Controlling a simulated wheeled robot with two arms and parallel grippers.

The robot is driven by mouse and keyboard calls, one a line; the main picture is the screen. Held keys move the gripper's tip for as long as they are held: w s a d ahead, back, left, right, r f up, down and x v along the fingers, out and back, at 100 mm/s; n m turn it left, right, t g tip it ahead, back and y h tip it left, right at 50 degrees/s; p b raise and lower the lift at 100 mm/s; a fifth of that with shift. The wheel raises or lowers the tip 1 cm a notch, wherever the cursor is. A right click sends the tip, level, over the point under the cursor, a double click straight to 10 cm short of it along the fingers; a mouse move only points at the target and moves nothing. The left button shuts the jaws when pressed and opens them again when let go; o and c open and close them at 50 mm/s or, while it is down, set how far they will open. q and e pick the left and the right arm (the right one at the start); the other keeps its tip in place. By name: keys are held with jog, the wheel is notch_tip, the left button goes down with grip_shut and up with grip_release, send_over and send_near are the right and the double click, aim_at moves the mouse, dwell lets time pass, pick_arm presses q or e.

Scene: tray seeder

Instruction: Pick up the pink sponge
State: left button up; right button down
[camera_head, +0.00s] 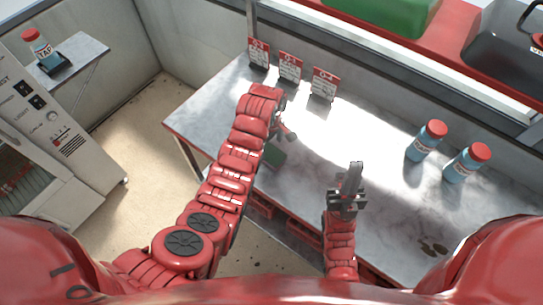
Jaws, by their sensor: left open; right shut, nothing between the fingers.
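I see no pink sponge in the head view; my arms hide part of the table. My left gripper (289,134) is at the end of the arm that reaches over the table's left part, and the arm partly hides it. It is open, and I see nothing held in it. My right gripper (353,170) is over the table's front middle, pointing away from me. Its fingers are shut and empty.
Two blue bottles with red caps (426,141) (467,163) stand at the right. Three red-and-white signs (291,67) stand at the back. Dark spots (433,246) mark the table (390,215). Its middle is clear.

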aim_at(270, 153)
pick_arm(q)
jog(key=f+p, duration=0.1)
jog(key=f, duration=0.2)
jog(key=shift+w+a+f+p, duration=0.15)
jog(key=shift+a+f+p, duration=0.05)
jog(key=shift+p, duration=0.2)
jog(key=shift+f, duration=0.7)
jog(key=c, duration=1.2)
jog(key=shift+o, duration=0.2)
jog(key=shift+r, duration=0.15)
